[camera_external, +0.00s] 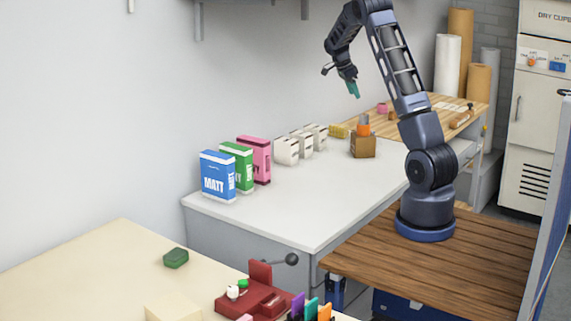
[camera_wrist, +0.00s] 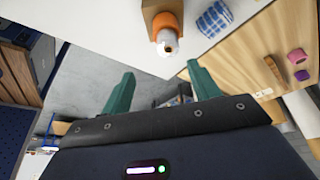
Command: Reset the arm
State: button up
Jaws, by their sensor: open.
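My gripper (camera_external: 353,88) hangs in the air above the back part of the white counter, with its fingers pointing down. In the wrist view its two green fingers (camera_wrist: 160,90) are apart with nothing between them. My arm rises from its base on the brown wooden platform and bends over toward the left. The gripper touches nothing.
The white counter (camera_external: 310,205) holds blue (camera_external: 217,177), green (camera_external: 243,155) and pink (camera_external: 261,150) boxes, several cream containers (camera_external: 286,151), and a brown block with an orange-topped item (camera_external: 362,145). A wooden bench (camera_external: 440,115) stands behind. A cream table (camera_external: 90,265) holds a red object (camera_external: 255,300).

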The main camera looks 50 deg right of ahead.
jog(key=s+a+r+n+t+y, duration=0.1)
jog(key=s+a+r+n, duration=0.35)
jog(key=a, duration=0.55)
jog(key=s+a+r+n+t, duration=0.25)
jog(key=a+r+n, duration=0.2)
jog(key=a, duration=0.55)
jog(key=s+a+r+n+t+y, duration=0.1)
jog(key=s+a+r+n, duration=0.35)
jog(key=a, duration=0.55)
jog(key=s+a+n+t+y, duration=0.1)
jog(key=s+a+n+t, duration=0.2)
jog(key=s+a+n, duration=0.9)
jog(key=s+a, duration=0.6)
jog(key=s, duration=0.2)
jog(key=shift+s+f+n, duration=0.25)
jog(key=shift+s+n, duration=0.1)
